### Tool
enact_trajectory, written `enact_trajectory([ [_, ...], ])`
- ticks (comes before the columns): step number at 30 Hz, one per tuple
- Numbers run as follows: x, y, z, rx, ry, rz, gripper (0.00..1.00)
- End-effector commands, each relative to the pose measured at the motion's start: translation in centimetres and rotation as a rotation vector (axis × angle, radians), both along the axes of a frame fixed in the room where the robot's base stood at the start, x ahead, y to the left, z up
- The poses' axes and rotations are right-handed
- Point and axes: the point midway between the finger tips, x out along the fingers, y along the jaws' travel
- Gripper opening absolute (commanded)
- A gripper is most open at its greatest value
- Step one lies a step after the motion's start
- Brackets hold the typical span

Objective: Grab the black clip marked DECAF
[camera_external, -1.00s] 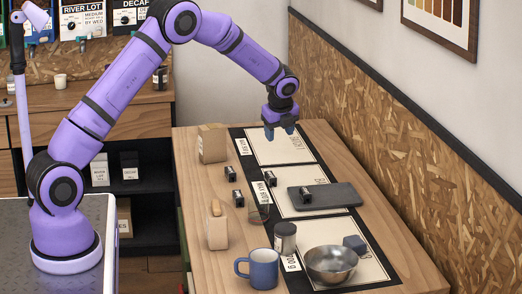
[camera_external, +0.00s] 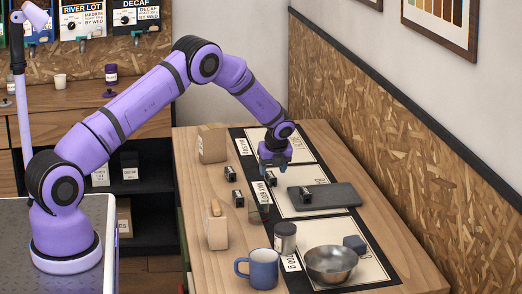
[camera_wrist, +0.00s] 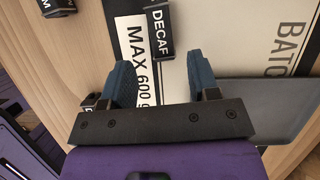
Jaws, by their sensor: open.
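The black clip marked DECAF (camera_wrist: 160,32) lies on the pale printed mat in the wrist view, its white lettering readable. In the external view I take it to be the small black clip (camera_external: 271,179) just below my gripper. My gripper (camera_external: 275,167) is open, pointing down above the table. In the wrist view its two blue fingers (camera_wrist: 160,75) are spread apart with nothing between them. The DECAF clip shows just beyond the fingertips, roughly in line with the gap. I cannot tell the exact height between them.
Other black clips lie to the left (camera_external: 230,173), (camera_external: 238,198), and one rests on the dark slate (camera_external: 340,195) at right. A paper bag (camera_external: 212,143) stands at far left.

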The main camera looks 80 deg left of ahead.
Motion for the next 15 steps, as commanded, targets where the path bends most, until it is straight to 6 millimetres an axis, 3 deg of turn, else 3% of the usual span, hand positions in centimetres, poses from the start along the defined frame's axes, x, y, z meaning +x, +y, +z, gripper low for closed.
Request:
enact_trajectory([
  [9,0.1,2.2,-3.6,-0.001,0.001,0.0,0.55],
  [15,0.1,2.5,-4.2,0.0,0.0,0.001,0.55],
])
